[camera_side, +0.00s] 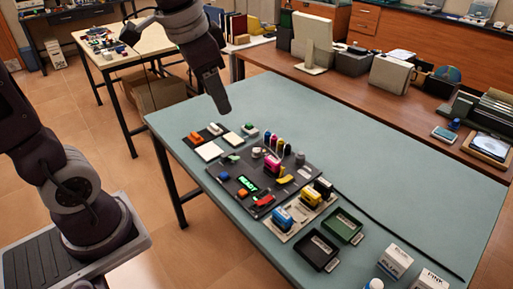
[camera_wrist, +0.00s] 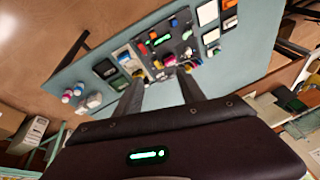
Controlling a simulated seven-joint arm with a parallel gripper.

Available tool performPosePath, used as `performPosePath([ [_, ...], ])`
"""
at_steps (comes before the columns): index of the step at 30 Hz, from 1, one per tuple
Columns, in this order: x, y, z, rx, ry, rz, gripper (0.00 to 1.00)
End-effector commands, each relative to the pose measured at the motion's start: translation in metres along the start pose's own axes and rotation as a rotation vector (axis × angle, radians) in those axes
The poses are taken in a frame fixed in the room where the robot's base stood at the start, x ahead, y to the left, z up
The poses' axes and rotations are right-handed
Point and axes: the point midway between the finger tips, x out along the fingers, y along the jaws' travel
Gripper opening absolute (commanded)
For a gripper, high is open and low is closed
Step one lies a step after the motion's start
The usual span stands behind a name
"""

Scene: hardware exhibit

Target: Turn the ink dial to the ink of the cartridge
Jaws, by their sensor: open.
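A dark panel (camera_side: 228,187) lies on the teal table, with a green lit display reading READY (camera_side: 248,185). On it are a magenta block (camera_side: 271,165), a yellow piece (camera_side: 285,180), a red piece (camera_side: 264,200) and a pale round piece (camera_side: 257,152). Which piece is the ink dial is too small to tell. Several small coloured bottles or cartridges stand at its far edge, including a magenta one (camera_side: 273,142). My gripper (camera_side: 222,106) is above the table's far left part, apart from everything. In the wrist view its fingers (camera_wrist: 160,92) are spread and empty.
Blue and yellow stamp-like blocks (camera_side: 283,218) stand right of the panel, near a black tray (camera_side: 317,252) and a green tray (camera_side: 343,225). White boxes (camera_side: 396,260) stand at the near right. The table's right side (camera_side: 420,190) is mostly clear, apart from a dark cable-like line.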

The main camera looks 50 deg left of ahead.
Motion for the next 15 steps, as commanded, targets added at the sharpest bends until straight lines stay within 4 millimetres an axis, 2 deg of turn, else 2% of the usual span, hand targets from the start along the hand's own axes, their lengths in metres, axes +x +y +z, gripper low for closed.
performPosePath([
  [1, 0.024, -0.017, -0.025, 0.05, -0.049, 0.005, 0.47],
  [2, 0.039, -0.027, -0.04, 0.088, -0.072, 0.01, 0.47],
  [3, 0.063, -0.041, -0.057, 0.136, -0.103, 0.019, 0.47],
  [5, 0.104, -0.062, -0.079, 0.205, -0.144, 0.043, 0.47],
  [6, 0.134, -0.075, -0.089, 0.248, -0.169, 0.061, 0.47],
  [8, 0.181, -0.093, -0.098, 0.305, -0.199, 0.094, 0.47],
  [9, 0.21, -0.103, -0.101, 0.338, -0.214, 0.116, 0.47],
  [12, 0.273, -0.121, -0.098, 0.399, -0.24, 0.164, 0.47],
  [15, 0.31, -0.13, -0.091, 0.433, -0.252, 0.194, 0.47],
])
